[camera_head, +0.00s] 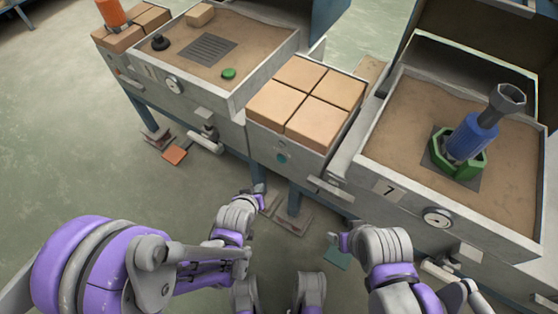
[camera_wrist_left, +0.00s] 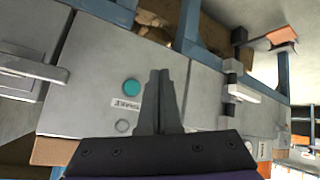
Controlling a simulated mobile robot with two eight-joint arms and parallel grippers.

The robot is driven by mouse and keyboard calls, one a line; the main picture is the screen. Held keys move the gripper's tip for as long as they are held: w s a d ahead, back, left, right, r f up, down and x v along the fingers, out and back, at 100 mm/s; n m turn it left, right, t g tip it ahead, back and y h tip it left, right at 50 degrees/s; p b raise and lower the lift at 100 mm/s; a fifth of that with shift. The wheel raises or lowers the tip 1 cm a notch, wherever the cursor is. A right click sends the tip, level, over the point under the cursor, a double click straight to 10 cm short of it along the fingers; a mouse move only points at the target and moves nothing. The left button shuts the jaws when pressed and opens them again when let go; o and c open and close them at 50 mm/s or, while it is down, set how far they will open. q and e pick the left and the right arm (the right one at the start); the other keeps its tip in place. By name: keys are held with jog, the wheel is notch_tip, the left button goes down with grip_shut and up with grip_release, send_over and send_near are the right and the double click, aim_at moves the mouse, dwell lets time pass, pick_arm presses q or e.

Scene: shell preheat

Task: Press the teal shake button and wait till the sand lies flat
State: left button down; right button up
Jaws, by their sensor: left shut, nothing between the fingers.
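The teal button (camera_head: 281,158) is on the front of the middle cabinet, under several tan blocks. In the left wrist view the teal button (camera_wrist_left: 131,87) shows beside a small label, on the grey panel. My left gripper (camera_head: 260,190) is below and left of the button in the head view, apart from it. In the wrist view its fingers (camera_wrist_left: 160,73) are together and empty, just right of the button. Sand (camera_head: 405,120) fills the right box, sloping slightly toward the back; sand (camera_head: 260,38) also fills the left box. My right gripper (camera_head: 343,241) is low at centre right; its fingers are unclear.
The right box holds a blue cylinder (camera_head: 470,138) in a green holder (camera_head: 440,148). Tan blocks (camera_head: 318,74) top the middle cabinet. A gauge (camera_head: 437,217) and handle (camera_head: 330,189) stick out at the front. Pedals (camera_head: 175,155) lie on the floor. Open floor is at left.

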aim_at(279, 161)
pick_arm(q)
jog(key=w+d+p, duration=0.1)
jog(key=w+d, duration=0.4)
jog(key=w, duration=0.2)
dwell(0.5)
jog(key=shift+w+d, duration=0.15)
dwell(1.8)
jog(key=shift+w+d, duration=0.2)
jog(key=shift+w, duration=0.05)
jog(key=shift+w+d, duration=0.25)
jog(key=shift+w, duration=0.1)
dwell(0.8)
jog(key=shift+s+a, duration=0.5)
jog(key=shift+s, duration=0.2)
